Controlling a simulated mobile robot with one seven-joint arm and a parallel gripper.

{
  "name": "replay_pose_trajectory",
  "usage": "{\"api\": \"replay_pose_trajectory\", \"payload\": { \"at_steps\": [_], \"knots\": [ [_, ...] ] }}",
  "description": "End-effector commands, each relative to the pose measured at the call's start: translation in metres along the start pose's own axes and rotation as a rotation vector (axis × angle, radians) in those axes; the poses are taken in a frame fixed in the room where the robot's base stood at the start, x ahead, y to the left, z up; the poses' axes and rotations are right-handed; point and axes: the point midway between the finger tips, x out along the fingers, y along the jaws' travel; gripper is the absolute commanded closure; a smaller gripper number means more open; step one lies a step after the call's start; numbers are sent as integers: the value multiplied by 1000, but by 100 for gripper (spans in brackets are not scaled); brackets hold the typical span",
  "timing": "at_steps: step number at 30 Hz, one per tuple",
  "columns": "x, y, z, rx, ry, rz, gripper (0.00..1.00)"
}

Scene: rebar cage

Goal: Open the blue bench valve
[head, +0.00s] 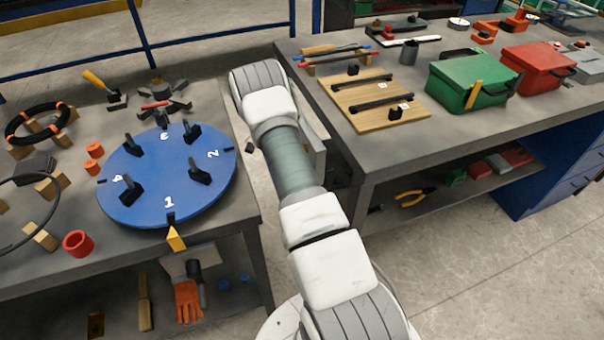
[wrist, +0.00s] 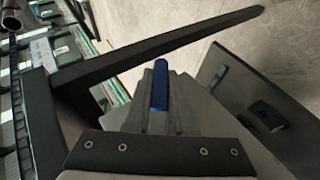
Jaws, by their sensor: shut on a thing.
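In the wrist view, my gripper (wrist: 160,112) is shut on a narrow blue piece with a rounded end, which looks like the handle of the blue bench valve (wrist: 160,82). The blue piece stands between the two grey fingers and its tip shows past them. The rest of the valve is hidden by the fingers and the gripper body, so how far it is turned cannot be told. In the head view, my own arm covers the place, and neither the gripper nor the valve shows.
In the wrist view, a long dark bar (wrist: 165,42) slants close beside the fingers, and a grey panel (wrist: 235,95) lies to the right. In the head view, the left bench holds a blue numbered disc (head: 150,205); the right bench holds a green box (head: 470,82) and red box (head: 537,68).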

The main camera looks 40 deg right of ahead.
Motion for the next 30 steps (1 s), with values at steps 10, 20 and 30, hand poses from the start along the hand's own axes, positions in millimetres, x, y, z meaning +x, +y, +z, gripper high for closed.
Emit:
{"api": "replay_pose_trajectory", "payload": {
  "at_steps": [10,20,30],
  "knots": [
    [0,9,-1,-81,4,198,100],
    [-2,16,-2,-110,4,269,100],
    [-2,16,-2,-111,4,275,100]
  ]
}}
